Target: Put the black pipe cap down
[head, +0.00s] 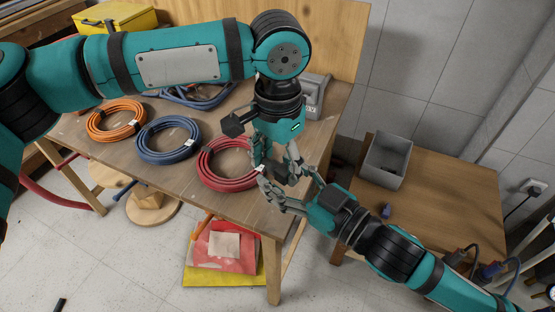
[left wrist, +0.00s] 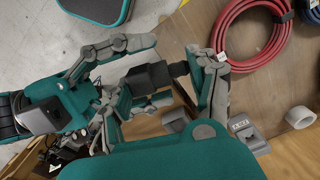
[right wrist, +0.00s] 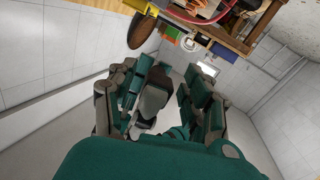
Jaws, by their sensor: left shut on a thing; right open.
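The black pipe cap (left wrist: 150,78) is a dark, stepped block in the left wrist view. My left gripper (head: 270,160) points down above the right end of the hose table and is shut on it; the head view hides the cap behind fingers. My right gripper (head: 292,185) comes from the lower right, its open fingers on either side of the cap, very close to the left fingers. In the right wrist view a dark shape (right wrist: 155,95) sits between the right fingers; I cannot tell whether they touch it.
The wooden table (head: 180,185) carries red (head: 225,180), blue (head: 150,155) and orange (head: 100,125) coiled hoses. A lower brown table (head: 450,210) at right holds a grey bin (head: 373,170) and a small blue piece (head: 387,210). Its front part is mostly clear.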

